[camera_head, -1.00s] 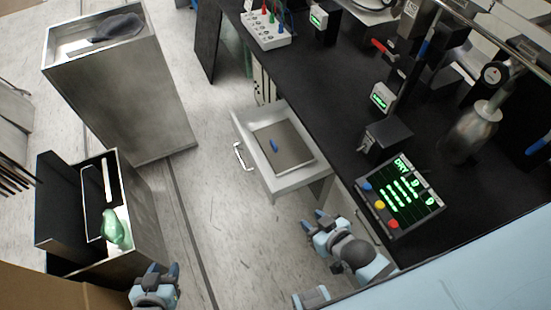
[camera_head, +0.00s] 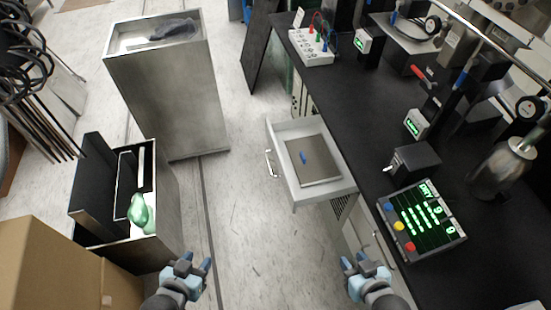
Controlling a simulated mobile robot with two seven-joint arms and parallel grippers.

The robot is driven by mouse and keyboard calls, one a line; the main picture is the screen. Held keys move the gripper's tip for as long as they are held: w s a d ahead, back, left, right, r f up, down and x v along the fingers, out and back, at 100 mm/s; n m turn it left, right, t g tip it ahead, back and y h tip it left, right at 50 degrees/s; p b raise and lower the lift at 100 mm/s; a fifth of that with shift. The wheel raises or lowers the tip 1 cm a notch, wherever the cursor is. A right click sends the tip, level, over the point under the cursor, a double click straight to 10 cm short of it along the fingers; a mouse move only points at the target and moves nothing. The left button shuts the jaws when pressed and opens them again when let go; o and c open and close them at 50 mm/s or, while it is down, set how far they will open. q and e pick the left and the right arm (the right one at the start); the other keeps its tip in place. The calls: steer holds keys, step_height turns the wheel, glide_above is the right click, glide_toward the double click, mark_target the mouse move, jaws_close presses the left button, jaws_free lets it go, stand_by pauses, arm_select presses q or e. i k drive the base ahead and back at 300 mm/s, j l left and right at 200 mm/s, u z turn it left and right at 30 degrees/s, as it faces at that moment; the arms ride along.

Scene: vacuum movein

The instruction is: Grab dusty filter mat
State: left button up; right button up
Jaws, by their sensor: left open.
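A flat grey-brown panel (camera_head: 318,165) with a small blue tab (camera_head: 303,157) lies in the open white drawer (camera_head: 312,128) under the bench. A dark grey, crumpled-looking piece (camera_head: 176,29) lies in the open top of a tall metal bin (camera_head: 165,95). I cannot tell for sure which of the two is the dusty filter mat. My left gripper (camera_head: 190,264) is open and empty at the lower left, over the floor. My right gripper (camera_head: 362,263) is at the lower middle, beside the bench front, below the drawer in the picture; its fingertips are apart with nothing between them.
A low metal box (camera_head: 155,195) with a raised black lid (camera_head: 92,185) holds a green bag-like thing (camera_head: 142,212). A cardboard box (camera_head: 45,265) is at the lower left. The black bench (camera_head: 385,160) carries a control panel (camera_head: 425,220). The floor (camera_head: 245,215) between is clear.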

mark_target(312, 163)
steer(key=i+j+z, duration=0.15)
steer(key=i+j, duration=0.45)
steer(key=i, duration=0.2)
